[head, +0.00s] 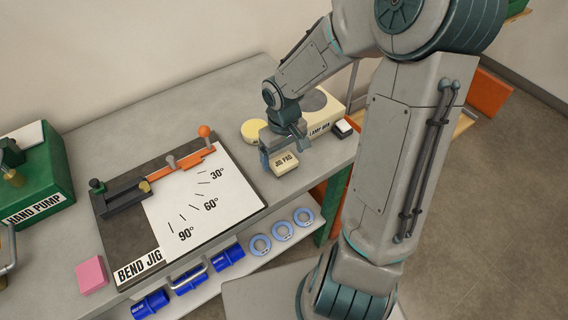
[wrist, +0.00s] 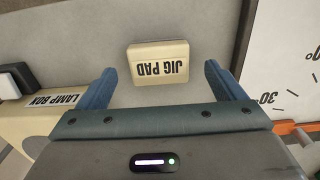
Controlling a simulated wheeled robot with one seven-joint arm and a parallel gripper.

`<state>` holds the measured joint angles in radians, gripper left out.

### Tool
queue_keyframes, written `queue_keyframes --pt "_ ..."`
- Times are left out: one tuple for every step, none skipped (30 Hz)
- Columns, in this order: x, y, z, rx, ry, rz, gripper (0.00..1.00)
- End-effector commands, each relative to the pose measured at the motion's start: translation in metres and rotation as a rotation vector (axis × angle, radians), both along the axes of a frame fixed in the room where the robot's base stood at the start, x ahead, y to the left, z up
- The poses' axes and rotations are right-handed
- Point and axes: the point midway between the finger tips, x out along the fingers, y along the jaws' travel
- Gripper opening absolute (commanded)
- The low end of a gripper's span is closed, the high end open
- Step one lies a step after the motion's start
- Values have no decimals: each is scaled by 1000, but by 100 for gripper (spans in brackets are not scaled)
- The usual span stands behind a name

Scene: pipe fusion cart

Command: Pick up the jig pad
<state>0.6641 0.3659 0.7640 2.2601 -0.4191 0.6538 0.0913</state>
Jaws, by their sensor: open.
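The jig pad (head: 284,163) is a small cream block labelled JIG PAD, lying on the grey cart top between the bend jig and the lamp box. In the wrist view the jig pad (wrist: 158,62) lies just beyond the fingertips, roughly centred between them, with its label upside down. My gripper (head: 283,152) is open just above and behind the pad in the head view. In the wrist view my gripper (wrist: 160,72) shows its two blue fingers spread apart, with nothing between them. I cannot tell the exact height above the pad.
The lamp box (head: 318,122) stands right behind the pad, with a black-and-white switch (head: 342,128) near it. A round yellow disc (head: 254,130) is behind my gripper. The bend jig (head: 205,205) lies to the left. A pink block (head: 91,274) and the hand pump (head: 38,180) are farther left.

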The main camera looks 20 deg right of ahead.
Motion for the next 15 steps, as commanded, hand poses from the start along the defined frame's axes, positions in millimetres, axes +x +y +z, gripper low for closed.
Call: queue_keyframes --pt "0 0 -8 3 5 1 89" --pt "1 0 -12 3 5 2 89" --pt "1 0 -16 3 4 2 89" --pt "1 1 -22 3 4 3 89" --pt "1 0 -25 2 4 2 89" --pt "1 0 -29 1 3 2 89" --pt "1 0 -32 1 3 1 89" --pt "1 0 -33 1 3 1 89" --pt "1 0 -35 0 2 1 89" --pt "1 0 -35 1 1 1 89" --pt "1 0 -36 1 1 1 89" --pt "1 0 -36 1 1 1 89" --pt "1 0 -35 1 1 1 89" --pt "1 0 -35 1 1 1 89" --pt "1 0 -35 1 1 1 89"
